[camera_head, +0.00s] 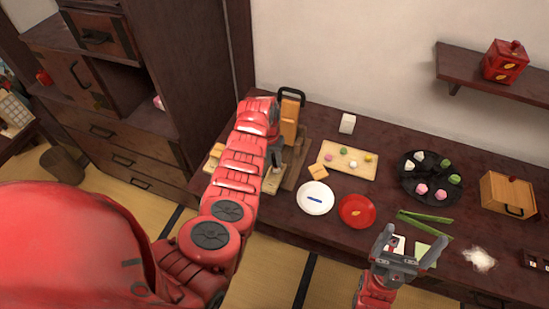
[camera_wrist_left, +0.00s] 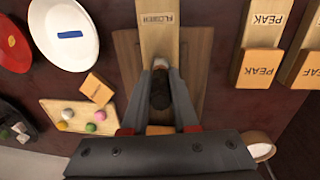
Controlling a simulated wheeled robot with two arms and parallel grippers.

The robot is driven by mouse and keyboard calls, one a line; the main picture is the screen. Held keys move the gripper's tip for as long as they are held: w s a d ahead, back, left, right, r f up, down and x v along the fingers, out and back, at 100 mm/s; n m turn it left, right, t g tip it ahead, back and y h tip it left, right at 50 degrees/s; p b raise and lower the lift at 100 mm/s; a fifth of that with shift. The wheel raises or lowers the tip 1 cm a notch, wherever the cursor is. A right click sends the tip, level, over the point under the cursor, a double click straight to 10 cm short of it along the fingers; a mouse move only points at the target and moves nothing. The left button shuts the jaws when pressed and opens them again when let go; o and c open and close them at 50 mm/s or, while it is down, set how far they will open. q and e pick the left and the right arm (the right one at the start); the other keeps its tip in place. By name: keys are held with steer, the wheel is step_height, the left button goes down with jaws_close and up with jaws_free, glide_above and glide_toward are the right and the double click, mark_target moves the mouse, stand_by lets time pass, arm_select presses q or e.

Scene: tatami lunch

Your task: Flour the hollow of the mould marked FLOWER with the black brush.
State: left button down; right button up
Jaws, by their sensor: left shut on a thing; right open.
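The mould marked FLOWER (camera_wrist_left: 159,20) is a pale wooden plank on a brown board (camera_wrist_left: 127,52) in the left wrist view. Its hollow is not visible; my gripper and what it holds cover the near part. My left gripper (camera_wrist_left: 161,76) is shut on a dark, round-ended thing (camera_wrist_left: 161,97), apparently the black brush, over the mould. I cannot tell whether it touches the wood. In the head view, my left gripper (camera_head: 274,155) is at the board, partly hidden by my arm. My right gripper (camera_head: 405,246) is open and empty near the table's front.
A PEAK mould (camera_wrist_left: 263,25) and block (camera_wrist_left: 258,68) lie beside the board. A white plate (camera_head: 315,207) with a blue mark, red plate (camera_head: 357,210), sweets tray (camera_head: 333,148), black tray (camera_head: 420,185) and white powder patch (camera_head: 480,259) are to the right.

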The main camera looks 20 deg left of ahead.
mark_target(274, 156)
arm_select(q)
steer(key=shift+f, duration=0.1)
steer(key=shift+b, duration=0.4)
steer(key=shift+w, duration=0.1)
stand_by(0.3)
step_height(274, 156, up, 3)
steer(key=shift+r+p, duration=0.1)
steer(key=shift+p, duration=1.1)
steer(key=shift+r+p, duration=1.5)
steer(key=shift+r, duration=1)
